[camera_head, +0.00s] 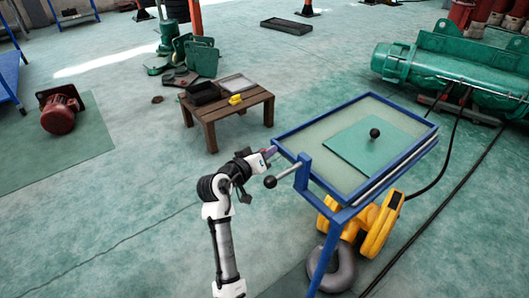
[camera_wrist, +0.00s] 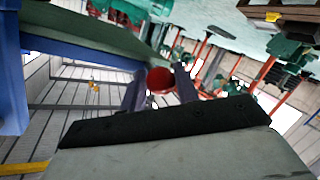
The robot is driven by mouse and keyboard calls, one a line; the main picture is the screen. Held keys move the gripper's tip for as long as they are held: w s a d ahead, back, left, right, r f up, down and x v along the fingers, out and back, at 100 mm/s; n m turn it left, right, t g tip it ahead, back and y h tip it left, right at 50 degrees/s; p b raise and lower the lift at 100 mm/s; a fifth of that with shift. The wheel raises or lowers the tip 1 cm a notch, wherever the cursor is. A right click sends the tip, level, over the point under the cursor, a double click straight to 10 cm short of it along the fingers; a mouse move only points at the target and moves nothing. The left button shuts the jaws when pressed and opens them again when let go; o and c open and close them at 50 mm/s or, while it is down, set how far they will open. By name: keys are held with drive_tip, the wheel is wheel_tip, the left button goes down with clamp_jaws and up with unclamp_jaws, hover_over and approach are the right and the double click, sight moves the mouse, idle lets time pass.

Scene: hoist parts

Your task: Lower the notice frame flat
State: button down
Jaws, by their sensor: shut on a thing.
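The notice frame seems to be the blue-rimmed panel (camera_head: 284,138) on a blue stand in the head view. It looks close to flat; I cannot tell its exact tilt. A green plate (camera_head: 350,148) with a black knob (camera_head: 374,133) lies within its rim. My gripper (camera_head: 269,153) is at the frame's left corner. In the wrist view my gripper (camera_wrist: 160,88) is shut on a red round-ended piece (camera_wrist: 160,80). How this piece joins the frame is hidden. Blue structure (camera_wrist: 75,48) fills the upper left there.
A black-balled lever (camera_head: 270,182) sticks out left of the stand. A wooden table (camera_head: 228,117) with trays and a yellow item stands behind. Yellow equipment (camera_head: 380,225) and a grey ring (camera_head: 338,272) are beneath the stand. A green hoist drum (camera_head: 460,72) is at right. Floor at left is mostly clear.

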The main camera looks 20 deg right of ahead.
drive_tip(key=shift+a+f, duration=0.2)
drive_tip(key=shift+f, duration=0.25)
drive_tip(key=c, duration=1.2)
unclamp_jaws()
drive_tip(key=shift+w, duration=0.1)
drive_tip(key=shift+o, duration=0.2)
drive_tip(key=shift+r, duration=0.1)
drive_tip(key=shift+d, duration=0.1)
drive_tip(key=b+v, duration=0.2)
drive_tip(key=v, duration=1.2)
drive_tip(key=shift+d, duration=0.1)
